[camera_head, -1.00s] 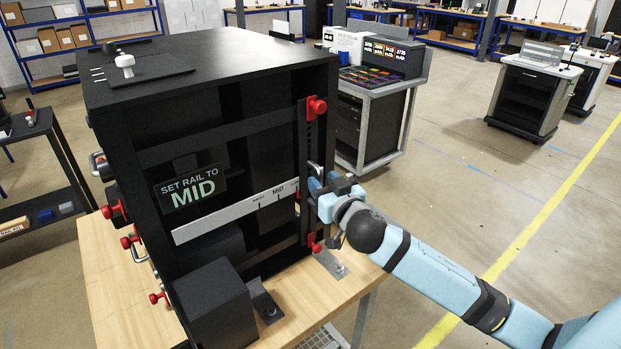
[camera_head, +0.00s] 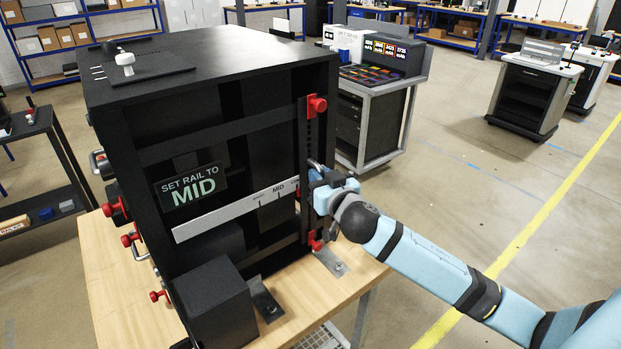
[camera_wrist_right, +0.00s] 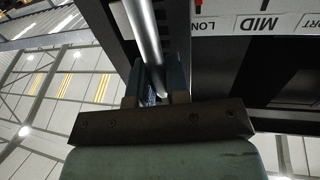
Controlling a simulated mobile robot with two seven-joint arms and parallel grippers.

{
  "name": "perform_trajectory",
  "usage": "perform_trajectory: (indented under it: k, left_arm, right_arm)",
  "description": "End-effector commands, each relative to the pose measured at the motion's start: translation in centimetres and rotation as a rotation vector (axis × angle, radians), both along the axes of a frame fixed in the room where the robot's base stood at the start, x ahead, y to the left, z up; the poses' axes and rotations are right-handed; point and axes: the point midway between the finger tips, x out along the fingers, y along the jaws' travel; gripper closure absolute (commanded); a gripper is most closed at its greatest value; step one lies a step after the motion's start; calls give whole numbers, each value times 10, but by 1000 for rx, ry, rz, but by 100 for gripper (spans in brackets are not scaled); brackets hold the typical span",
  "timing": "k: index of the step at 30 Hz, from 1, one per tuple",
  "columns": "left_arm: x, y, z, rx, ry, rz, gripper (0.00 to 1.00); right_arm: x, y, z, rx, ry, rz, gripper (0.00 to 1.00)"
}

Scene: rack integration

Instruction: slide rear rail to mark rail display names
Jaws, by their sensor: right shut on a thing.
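The rear rail (camera_head: 308,140) is a black upright strip at the right side of the black rack (camera_head: 265,85), with a red knob (camera_head: 316,105) at its top and another (camera_head: 315,243) near its bottom. My right gripper (camera_head: 316,178) is shut on the rail's silver handle, which also shows as a bar (camera_wrist_right: 146,35) between the fingers in the right wrist view. A white scale strip (camera_head: 225,213) carries marks including MID. The rail stands at its right end, by LONG, and a red pointer shows near LONG in the wrist view. A sign (camera_head: 190,186) reads "SET RAIL TO MID". My left gripper is out of view.
The rack stands on a wooden bench (camera_head: 110,270). A black box (camera_head: 215,305) sits in front of the rack at lower left, beside a metal bracket (camera_head: 265,300). A grey cart (camera_head: 375,125) stands behind to the right. Open floor lies to the right.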

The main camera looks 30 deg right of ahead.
Motion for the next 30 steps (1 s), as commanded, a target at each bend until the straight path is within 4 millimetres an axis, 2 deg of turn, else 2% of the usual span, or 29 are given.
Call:
perform_trajectory:
  k: [30]
  left_arm:
    - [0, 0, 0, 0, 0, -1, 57]
  right_arm:
    - [-3, 33, -1, 2, 1, 2, 100]
